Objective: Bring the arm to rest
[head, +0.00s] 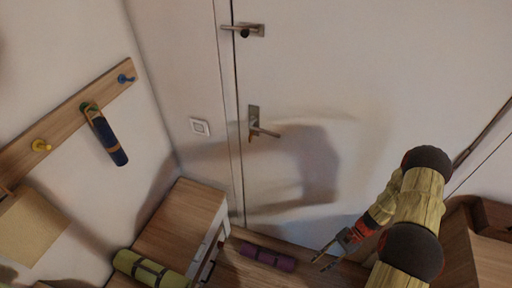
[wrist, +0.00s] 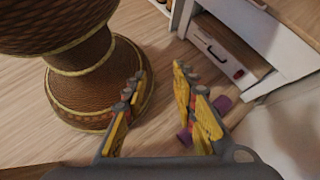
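My arm comes in from the lower right of the head view. My gripper (head: 320,258) points down and to the left, above the wooden floor and in front of the white door. In the wrist view, the two yellow fingers of my gripper (wrist: 156,78) stand apart with nothing between their tips, only floor behind. A purple roll (head: 267,257) lies on the floor left of the gripper in the head view. In the wrist view, the purple roll (wrist: 223,103) is partly hidden behind the right finger.
A wooden-topped white cabinet (head: 182,222) stands by the left wall; its drawer (wrist: 216,46) shows in the wrist view. A green roll (head: 148,268) is at the lower left. A dark blue roll (head: 109,141) hangs from a peg rack (head: 68,123). Wooden furniture (head: 488,243) is at right.

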